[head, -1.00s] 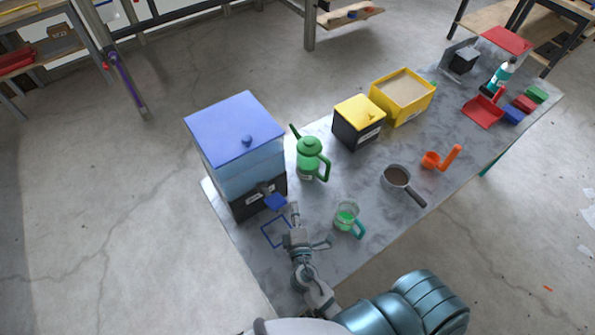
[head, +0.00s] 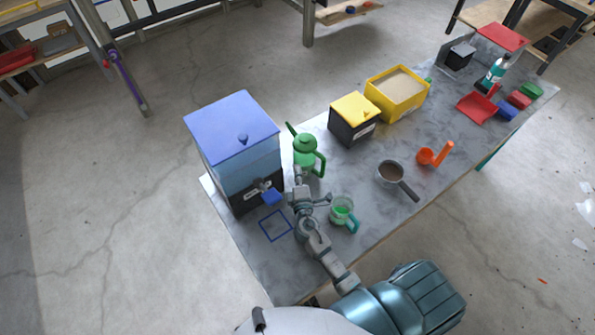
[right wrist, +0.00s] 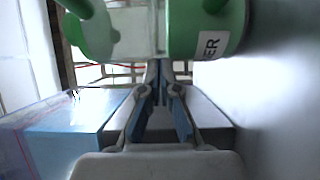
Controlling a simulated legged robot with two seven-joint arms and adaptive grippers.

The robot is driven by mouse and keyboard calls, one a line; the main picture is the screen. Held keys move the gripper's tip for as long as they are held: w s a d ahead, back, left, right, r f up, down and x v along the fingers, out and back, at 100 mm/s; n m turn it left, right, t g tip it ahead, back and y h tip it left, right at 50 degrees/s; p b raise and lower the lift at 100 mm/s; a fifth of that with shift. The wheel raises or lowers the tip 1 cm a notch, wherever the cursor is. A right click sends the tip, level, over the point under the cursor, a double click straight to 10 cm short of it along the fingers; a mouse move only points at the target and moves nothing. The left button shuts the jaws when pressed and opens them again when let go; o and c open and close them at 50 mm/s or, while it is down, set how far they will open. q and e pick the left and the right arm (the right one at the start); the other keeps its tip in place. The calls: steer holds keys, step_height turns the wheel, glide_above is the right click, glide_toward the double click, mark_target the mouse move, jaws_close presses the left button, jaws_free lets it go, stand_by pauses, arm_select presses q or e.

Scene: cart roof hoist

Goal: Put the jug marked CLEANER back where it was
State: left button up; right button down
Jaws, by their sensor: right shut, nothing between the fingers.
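A green jug (head: 306,146) with a lid, spout and handle stands upright on the grey table, right of the blue-lidded tank. Its label is too small to read in the head view. In the right wrist view the green jug (right wrist: 205,30) is close and cut by the top edge; its white label shows only "ER". My right gripper (head: 299,180) is shut and empty just in front of the jug's base; its fingertips (right wrist: 162,68) point at it. I cannot tell whether they touch it. A blue square outline (head: 276,225) on the table is empty. My left gripper is out of view.
The tank (head: 238,170) with its blue tap stands left of my gripper. Farther right are a saucepan (head: 390,172), an orange scoop (head: 427,156), a black box (head: 351,125) with yellow lid and a yellow bin (head: 398,96).

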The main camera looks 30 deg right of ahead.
mark_target(305, 148)
steer(key=shift+d, duration=0.15)
steer(key=d, duration=0.1)
steer(key=w+d, duration=0.1)
steer(key=d, duration=0.1)
steer(key=shift+w, duration=0.25)
step_height(305, 148, up, 10)
steer(key=shift+f, duration=0.1)
stand_by(0.4)
stand_by(0.4)
